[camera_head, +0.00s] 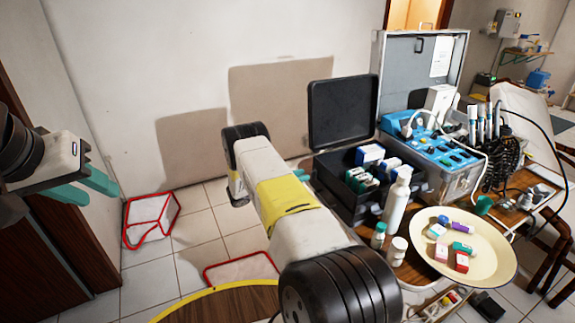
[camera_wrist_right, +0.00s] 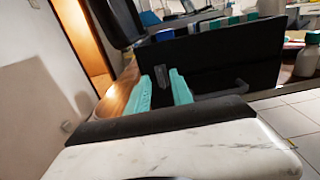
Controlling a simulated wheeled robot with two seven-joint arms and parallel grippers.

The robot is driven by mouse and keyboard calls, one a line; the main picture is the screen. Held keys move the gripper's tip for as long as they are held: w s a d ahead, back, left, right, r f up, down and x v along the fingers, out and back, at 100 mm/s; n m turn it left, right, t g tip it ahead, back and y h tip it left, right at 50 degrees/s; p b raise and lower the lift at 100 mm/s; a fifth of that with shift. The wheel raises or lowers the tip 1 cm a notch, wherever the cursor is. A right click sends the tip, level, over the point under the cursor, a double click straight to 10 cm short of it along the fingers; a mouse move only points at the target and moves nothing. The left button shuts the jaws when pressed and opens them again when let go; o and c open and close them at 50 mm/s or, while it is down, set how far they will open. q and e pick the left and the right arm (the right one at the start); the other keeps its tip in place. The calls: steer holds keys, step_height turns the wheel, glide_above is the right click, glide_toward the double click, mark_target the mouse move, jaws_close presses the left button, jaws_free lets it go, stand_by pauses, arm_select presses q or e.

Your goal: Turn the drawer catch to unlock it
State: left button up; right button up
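The black case (camera_head: 335,190) stands on the table with its lid up in the head view. Its dark front wall (camera_wrist_right: 210,68) fills the middle of the right wrist view. A small grey upright catch (camera_wrist_right: 162,76) shows on this wall, left of a dark bar handle (camera_wrist_right: 228,90). My right gripper (camera_wrist_right: 162,88) is open, its teal fingers pointing at the case, with the catch between the tips in the picture. I cannot tell whether they touch it. In the head view my right arm mostly hides that gripper. My left gripper (camera_head: 84,183) is open and empty, far left.
A cream tray (camera_head: 490,275) with small boxes, a white bottle (camera_head: 397,203) and small jars stand near the case. The blue-panelled unit (camera_head: 430,150) stands behind. Red-edged white pieces (camera_head: 150,220) lie on the floor. Floor between my arms is mostly clear.

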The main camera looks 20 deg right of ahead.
mark_target(313, 175)
steer(key=d, duration=0.3)
steer(key=shift+w+d, duration=0.1)
steer(key=shift+d, duration=0.1)
steer(key=shift+c, duration=0.5)
jaws_close()
